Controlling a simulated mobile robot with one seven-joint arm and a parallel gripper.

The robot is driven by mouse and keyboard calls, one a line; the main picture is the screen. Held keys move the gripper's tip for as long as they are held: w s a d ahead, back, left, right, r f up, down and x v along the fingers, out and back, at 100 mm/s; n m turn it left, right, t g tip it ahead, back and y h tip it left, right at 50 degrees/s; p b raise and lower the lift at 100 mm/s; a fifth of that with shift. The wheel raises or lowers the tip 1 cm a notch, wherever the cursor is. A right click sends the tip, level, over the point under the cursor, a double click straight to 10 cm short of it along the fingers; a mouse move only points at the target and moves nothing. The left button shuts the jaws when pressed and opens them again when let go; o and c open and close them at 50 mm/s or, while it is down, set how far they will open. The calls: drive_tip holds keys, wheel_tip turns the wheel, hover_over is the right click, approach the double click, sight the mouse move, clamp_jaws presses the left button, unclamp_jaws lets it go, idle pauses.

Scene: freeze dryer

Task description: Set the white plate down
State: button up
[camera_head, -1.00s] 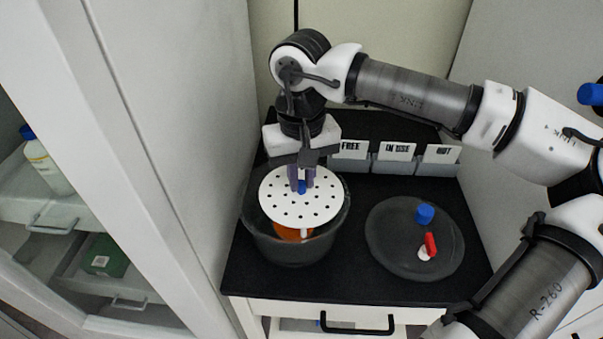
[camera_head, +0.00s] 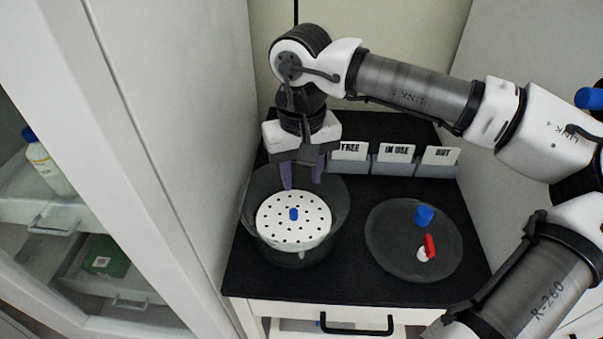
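The white plate (camera_head: 285,228) is a round disc with many small holes and a blue knob (camera_head: 294,214) at its middle. It lies inside the dark round vessel (camera_head: 321,240), below the vessel's rim, and covers what is under it. My gripper (camera_head: 302,180) is above and behind the plate, pointing down. Its two purple fingers are spread apart with nothing between them, and they appear clear of the blue knob.
A dark round lid (camera_head: 392,251) lies to the right, with a blue knob (camera_head: 424,215) and a red-handled valve (camera_head: 430,246) on it. Bins labelled FREE, IN USE and OUT (camera_head: 396,158) stand behind. A glass-fronted cabinet (camera_head: 130,150) is close on the left.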

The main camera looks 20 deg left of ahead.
wheel_tip(320, 180, up, 11)
drive_tip(key=shift+r+b, duration=0.15)
drive_tip(key=shift+b, duration=0.3)
